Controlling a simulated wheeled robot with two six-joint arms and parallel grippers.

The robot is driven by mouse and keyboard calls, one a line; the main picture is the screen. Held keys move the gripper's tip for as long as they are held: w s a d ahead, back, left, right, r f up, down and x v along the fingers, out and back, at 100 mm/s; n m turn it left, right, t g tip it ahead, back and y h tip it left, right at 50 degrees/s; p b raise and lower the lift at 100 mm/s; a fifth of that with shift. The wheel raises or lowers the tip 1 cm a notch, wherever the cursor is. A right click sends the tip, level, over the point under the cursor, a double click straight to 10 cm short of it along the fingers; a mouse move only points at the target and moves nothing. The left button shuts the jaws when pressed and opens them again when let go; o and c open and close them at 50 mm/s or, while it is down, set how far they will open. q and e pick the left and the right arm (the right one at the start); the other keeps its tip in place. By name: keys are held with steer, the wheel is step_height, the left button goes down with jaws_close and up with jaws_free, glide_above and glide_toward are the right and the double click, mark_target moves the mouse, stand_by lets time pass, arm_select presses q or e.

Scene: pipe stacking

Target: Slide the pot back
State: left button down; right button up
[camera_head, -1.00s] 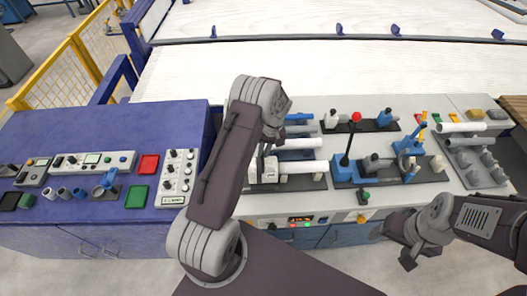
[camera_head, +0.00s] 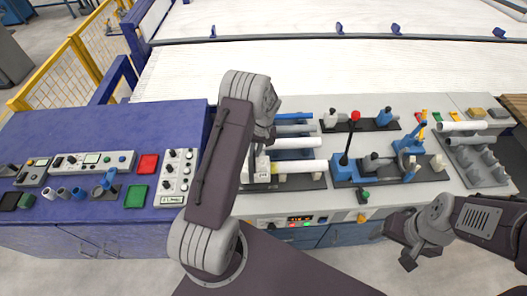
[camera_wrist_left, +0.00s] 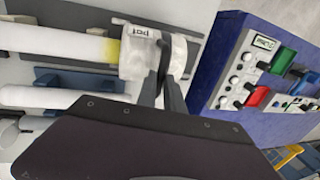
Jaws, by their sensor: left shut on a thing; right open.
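The white pot (camera_head: 262,166), with a small printed label, stands at the left end of a white pipe (camera_head: 303,167) on the bench. My left gripper (camera_head: 262,143) reaches it from above and is shut on it. In the left wrist view the pot (camera_wrist_left: 136,66) is beside the dark fingers (camera_wrist_left: 168,60), and the pipe's yellow-marked end (camera_wrist_left: 107,48) meets its open side. How far the pipe sits inside it is hidden. My right gripper (camera_head: 408,258) is open and empty, in front of the bench at right.
Another white pipe (camera_head: 292,143) and blue holders (camera_head: 295,117) lie behind. A blue toggle clamp (camera_head: 345,165) with a red-knobbed lever stands to the right. A control box (camera_head: 176,172) is on the purple table to the left. A grey rack (camera_head: 480,165) is at far right.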

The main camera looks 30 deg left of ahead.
arm_select(q)
steer(key=s+a, duration=0.3)
steer(key=a, duration=0.3)
steer(key=shift+s+a+b, duration=0.25)
steer(key=shift+s+b, duration=0.05)
steer(key=shift+b, duration=0.05)
steer(key=c, duration=1.5)
jaws_free()
steer(key=shift+s+a+r, duration=0.1)
steer(key=shift+s, duration=0.05)
steer(key=shift+b+v, duration=1.2)
steer(key=shift+v, duration=3.2)
arm_select(e)
steer(key=shift+s+a+f, duration=0.1)
steer(key=shift+a+f, duration=0.05)
steer(key=shift+f, duration=0.65)
steer(key=shift+a+f, duration=0.15)
steer(key=shift+f, duration=0.65)
arm_select(q)
steer(key=shift+a, duration=0.15)
